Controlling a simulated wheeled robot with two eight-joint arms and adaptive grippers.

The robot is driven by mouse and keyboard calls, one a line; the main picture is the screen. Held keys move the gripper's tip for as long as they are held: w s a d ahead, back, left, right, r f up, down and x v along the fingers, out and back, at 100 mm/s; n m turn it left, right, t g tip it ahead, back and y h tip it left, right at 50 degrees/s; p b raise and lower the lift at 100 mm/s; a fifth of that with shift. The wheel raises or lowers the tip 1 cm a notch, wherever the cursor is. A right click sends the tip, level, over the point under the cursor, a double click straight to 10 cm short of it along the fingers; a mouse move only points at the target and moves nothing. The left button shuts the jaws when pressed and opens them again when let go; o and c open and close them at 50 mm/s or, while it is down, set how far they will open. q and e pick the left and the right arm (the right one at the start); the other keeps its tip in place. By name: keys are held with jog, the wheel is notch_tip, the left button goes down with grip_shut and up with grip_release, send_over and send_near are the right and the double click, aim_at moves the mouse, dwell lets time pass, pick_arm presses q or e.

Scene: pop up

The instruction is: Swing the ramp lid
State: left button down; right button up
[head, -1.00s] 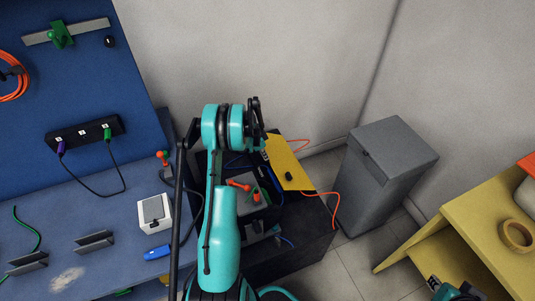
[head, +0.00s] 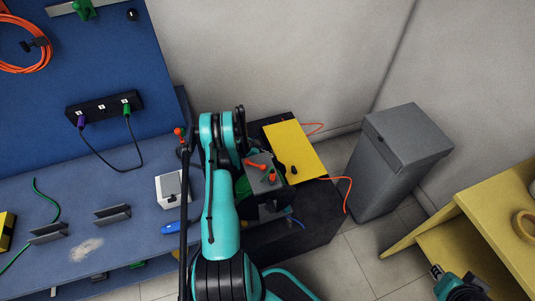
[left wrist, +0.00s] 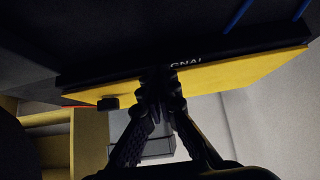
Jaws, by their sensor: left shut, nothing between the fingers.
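The lid is a flat yellow panel (head: 297,148) with a dark knob (head: 293,170) near its lower edge. It lies over the dark box (head: 318,222) beside the bench in the head view. In the left wrist view the yellow panel (left wrist: 225,75) crosses the picture at a slant, below a dark strip with partly hidden white letters. My left gripper (left wrist: 163,82) is shut and empty, its fingertips close to the strip and panel; contact is unclear. In the head view its fingertips are hidden by my arm. My right gripper (head: 437,273) is at the lower right, away from the lid.
A grey bin (head: 400,155) stands right of the lid. A yellow shelf (head: 470,235) is at the right. A blue bench (head: 110,235) with several items fills the left.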

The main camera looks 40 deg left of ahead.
dwell(0.5)
pick_arm(q)
jog(key=v, duration=0.7)
jog(key=shift+s, duration=0.2)
jog(key=shift+r, duration=0.15)
